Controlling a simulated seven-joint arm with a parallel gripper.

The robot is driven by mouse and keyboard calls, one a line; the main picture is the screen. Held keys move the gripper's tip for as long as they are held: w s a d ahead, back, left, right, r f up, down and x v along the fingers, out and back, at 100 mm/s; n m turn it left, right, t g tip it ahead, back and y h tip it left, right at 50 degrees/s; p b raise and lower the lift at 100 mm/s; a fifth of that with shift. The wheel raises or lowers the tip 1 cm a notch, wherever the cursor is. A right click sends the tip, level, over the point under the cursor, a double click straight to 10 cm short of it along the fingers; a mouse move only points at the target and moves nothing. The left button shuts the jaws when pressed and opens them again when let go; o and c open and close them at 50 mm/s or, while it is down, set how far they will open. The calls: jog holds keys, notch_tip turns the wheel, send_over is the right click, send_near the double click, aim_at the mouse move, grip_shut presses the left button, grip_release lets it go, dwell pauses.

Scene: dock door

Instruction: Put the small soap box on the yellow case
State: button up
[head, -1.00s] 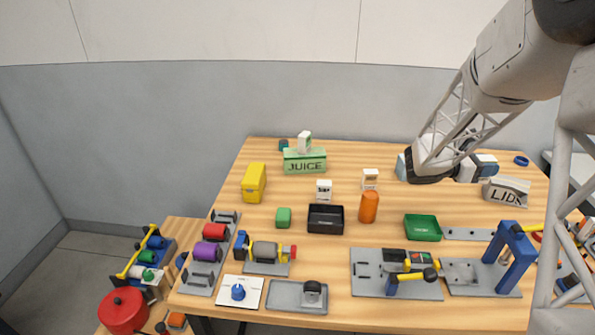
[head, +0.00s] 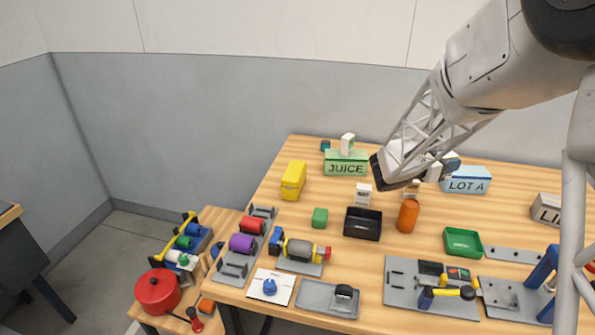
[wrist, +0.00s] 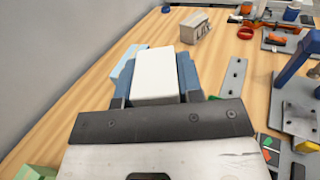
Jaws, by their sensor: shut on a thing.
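My gripper (wrist: 155,85) is shut on a plain white box (wrist: 153,72), held between its blue finger pads in the wrist view. No label shows on the box's visible face, so I cannot read whether it is the small soap box. In the head view my gripper (head: 440,167) is over the back of the table, in front of the light blue LOT A bin, and my arm mostly hides the held box. The yellow case (head: 293,181) stands at the table's back left, well left of my gripper, its top clear.
A green JUICE bin (head: 345,164) with a white box (head: 347,144) on it stands between my gripper and the case. Another white box (head: 363,194), a black tray (head: 362,224) and an orange bottle (head: 407,216) are nearby. The LOT A bin (head: 466,181) is behind.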

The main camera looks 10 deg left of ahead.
jog(key=s+a+n+t+y, duration=0.2)
jog(key=a+n+t+y, duration=0.1)
jog(key=a, duration=0.9)
jog(key=s+a+n+t+y, duration=0.2)
jog(key=a+y, duration=0.1)
jog(key=a, duration=1)
jog(key=s+a+n+t+y, duration=0.3)
jog(key=a, duration=0.9)
jog(key=shift+w+a+f, duration=0.1)
jog(key=shift+w+f, duration=0.05)
jog(key=shift+f, duration=1.15)
jog(key=shift+w+a+f, duration=0.1)
jog(key=shift+w+f, duration=0.05)
jog(key=shift+f, duration=1.1)
send_over(295, 169)
jog(key=shift+f, duration=0.75)
jog(key=shift+f, duration=1.75)
jog(key=shift+f, duration=0.1)
